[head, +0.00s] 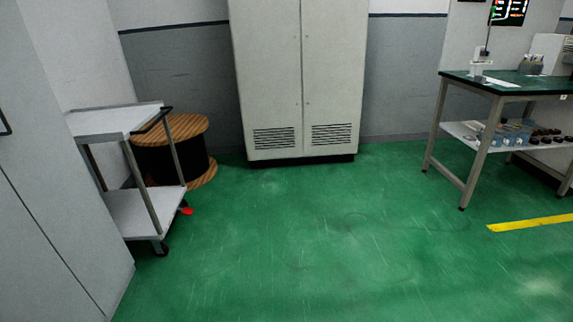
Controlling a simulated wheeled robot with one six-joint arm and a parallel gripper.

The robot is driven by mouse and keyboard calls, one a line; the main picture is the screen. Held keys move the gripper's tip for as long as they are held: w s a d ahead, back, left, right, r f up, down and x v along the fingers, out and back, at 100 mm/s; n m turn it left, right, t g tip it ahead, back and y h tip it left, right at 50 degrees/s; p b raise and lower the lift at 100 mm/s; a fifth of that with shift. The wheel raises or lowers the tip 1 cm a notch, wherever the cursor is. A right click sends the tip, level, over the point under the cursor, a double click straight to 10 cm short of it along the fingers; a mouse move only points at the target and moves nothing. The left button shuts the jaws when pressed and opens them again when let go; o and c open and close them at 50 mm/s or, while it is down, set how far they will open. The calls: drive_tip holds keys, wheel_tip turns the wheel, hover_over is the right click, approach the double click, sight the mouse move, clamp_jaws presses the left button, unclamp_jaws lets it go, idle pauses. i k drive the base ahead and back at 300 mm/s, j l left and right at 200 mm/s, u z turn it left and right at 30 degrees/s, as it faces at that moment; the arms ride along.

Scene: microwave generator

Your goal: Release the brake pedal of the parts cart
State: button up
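The parts cart (155,212) stands at the left, with a grey top shelf, a lower shelf and dark handle bar at its right end. A small red brake pedal (187,211) sticks out low at the cart's right side, close to the floor near a wheel. It is small here, and I cannot tell whether it is pressed down or raised. The cart's left part is hidden behind a grey cabinet. My gripper is not in view.
A wooden cable drum (178,128) stands just behind the cart. The grey cabinet (50,190) is at the near left. A tall vented cabinet (300,75) stands at the back wall. A workbench (515,87) is at the right. The green floor (310,240) between is clear.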

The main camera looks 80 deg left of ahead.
sight(187, 210)
drive_tip(key=i+j+u, duration=0.1)
drive_tip(key=u, duration=1.8)
drive_tip(key=i+l+u, duration=0.15)
drive_tip(key=u, duration=0.3)
drive_tip(key=i+l+u, duration=0.2)
drive_tip(key=u, duration=0.25)
drive_tip(key=i+l+u, duration=0.1)
drive_tip(key=l+u, duration=0.15)
drive_tip(key=u, duration=0.2)
drive_tip(key=i+l+u, duration=0.1)
drive_tip(key=l+u, duration=0.2)
drive_tip(key=u, duration=0.15)
drive_tip(key=l+u, duration=0.3)
drive_tip(key=l, duration=0.75)
drive_tip(key=l+u, duration=0.3)
drive_tip(key=l, duration=0.8)
drive_tip(key=l+u, duration=0.15)
drive_tip(key=l, duration=0.5)
drive_tip(key=l+u, duration=0.15)
drive_tip(key=l, duration=0.5)
drive_tip(key=k+l+u, duration=0.2)
drive_tip(key=l, duration=0.4)
drive_tip(key=i+j+z, duration=0.35)
drive_tip(key=i+j, duration=1.65)
drive_tip(key=j, duration=0.1)
